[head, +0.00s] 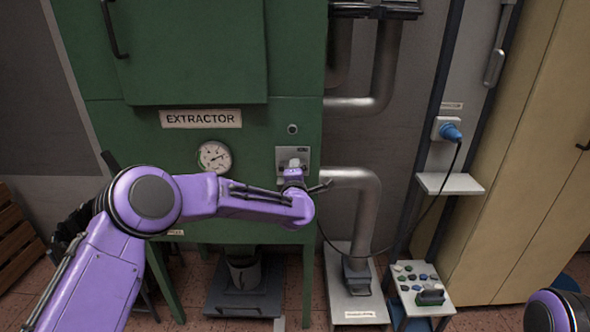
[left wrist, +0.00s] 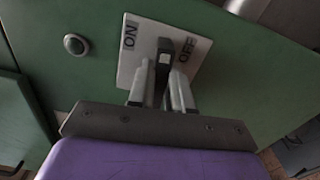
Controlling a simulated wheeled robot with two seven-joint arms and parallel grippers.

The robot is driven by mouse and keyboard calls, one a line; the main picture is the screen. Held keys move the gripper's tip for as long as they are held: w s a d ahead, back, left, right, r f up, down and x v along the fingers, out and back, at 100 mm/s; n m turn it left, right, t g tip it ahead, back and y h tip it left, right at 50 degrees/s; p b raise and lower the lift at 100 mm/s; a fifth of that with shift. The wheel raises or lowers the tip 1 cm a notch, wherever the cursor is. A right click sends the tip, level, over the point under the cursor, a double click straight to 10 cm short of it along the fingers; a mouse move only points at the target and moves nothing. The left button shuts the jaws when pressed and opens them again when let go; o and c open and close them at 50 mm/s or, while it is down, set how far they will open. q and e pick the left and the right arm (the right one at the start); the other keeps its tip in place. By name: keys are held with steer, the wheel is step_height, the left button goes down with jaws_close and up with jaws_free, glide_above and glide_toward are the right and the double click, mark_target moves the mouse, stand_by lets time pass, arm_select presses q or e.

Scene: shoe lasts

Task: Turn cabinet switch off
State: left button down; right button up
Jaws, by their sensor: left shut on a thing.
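The cabinet (head: 195,60) is green and labelled EXTRACTOR. Its switch plate (head: 293,152) is on the lower right of the front, mostly behind my left gripper (head: 294,172) in the head view. In the left wrist view the pale plate (left wrist: 132,67) is marked ON at left and OFF at right. The dark switch lever (left wrist: 165,50) stands between the two words, its tip near the middle. My left gripper (left wrist: 163,85) is shut on the lever, with one finger on each side. My right gripper is not in view; only part of my right arm shows at the lower right.
A round gauge (head: 214,157) sits left of the switch, and a small round button (head: 292,129) above it. A grey pipe (head: 362,200) runs close on the right. A blue plug (head: 450,131) and a small shelf (head: 450,184) are further right.

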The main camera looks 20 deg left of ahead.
arm_select(q)
steer(key=shift+m, duration=0.5)
steer(key=shift+f, duration=0.1)
steer(key=c, duration=1)
jaws_free()
steer(key=shift+c, duration=0.2)
steer(key=b+v, duration=0.2)
steer(key=v, duration=0.8)
steer(key=shift+s, duration=0.3)
steer(key=shift+d+m, duration=0.1)
steer(key=shift+m, duration=0.3)
